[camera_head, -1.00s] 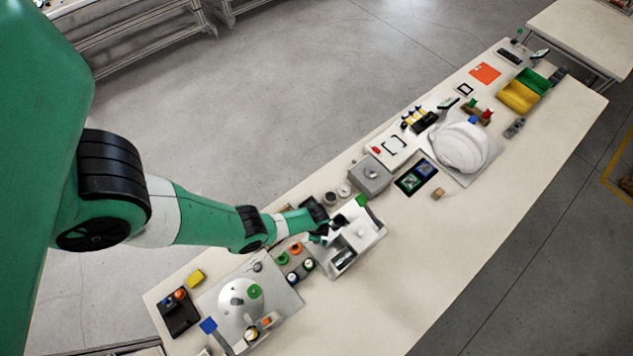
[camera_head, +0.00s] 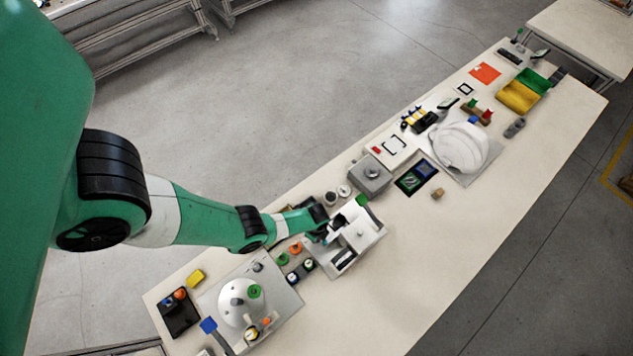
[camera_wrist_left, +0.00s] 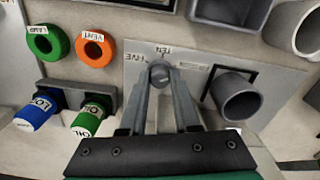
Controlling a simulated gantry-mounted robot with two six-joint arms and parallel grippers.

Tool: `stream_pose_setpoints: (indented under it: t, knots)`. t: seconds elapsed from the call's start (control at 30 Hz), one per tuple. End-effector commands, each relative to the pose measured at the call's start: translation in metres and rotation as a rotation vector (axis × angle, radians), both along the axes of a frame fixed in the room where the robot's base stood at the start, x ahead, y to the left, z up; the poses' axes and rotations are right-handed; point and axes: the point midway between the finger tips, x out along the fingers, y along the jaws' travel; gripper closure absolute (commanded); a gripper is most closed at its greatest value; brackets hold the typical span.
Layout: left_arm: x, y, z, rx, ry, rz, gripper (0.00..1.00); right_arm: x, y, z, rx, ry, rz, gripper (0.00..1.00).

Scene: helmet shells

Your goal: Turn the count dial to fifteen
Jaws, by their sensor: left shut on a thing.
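The count dial (camera_wrist_left: 160,74) is a small grey knob on a pale plate (camera_wrist_left: 138,86) in the left wrist view. Upside-down labels stand around it: FIVE on the left, TEN behind it, and a partly readable one on the right. My left gripper (camera_wrist_left: 160,80) is shut on the dial, with one finger on each side. The fingers hide much of the knob, and I cannot tell where it points. In the head view my left gripper (camera_head: 322,232) is over the white station (camera_head: 373,227), and the dial is hidden there. My right gripper is not in view.
A grey cup (camera_wrist_left: 238,97) stands close to the right of the fingers. The table's front right is clear.

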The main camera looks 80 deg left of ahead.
Motion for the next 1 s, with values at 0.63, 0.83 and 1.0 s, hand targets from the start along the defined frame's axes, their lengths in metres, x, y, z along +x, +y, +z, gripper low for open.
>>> stream_pose_setpoints:
  t: [0.63,0.83,1.0]
  knots:
    - [0.0,0.0,0.0,0.0,0.0,0.001,0.4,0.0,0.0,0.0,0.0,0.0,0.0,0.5]
    - [0.0,0.0,0.011,0.0,0.0,0.001,0.4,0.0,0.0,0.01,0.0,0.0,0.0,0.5]
    - [0.0,0.0,0.039,0.0,0.0,0.001,0.4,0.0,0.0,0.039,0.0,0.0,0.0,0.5]
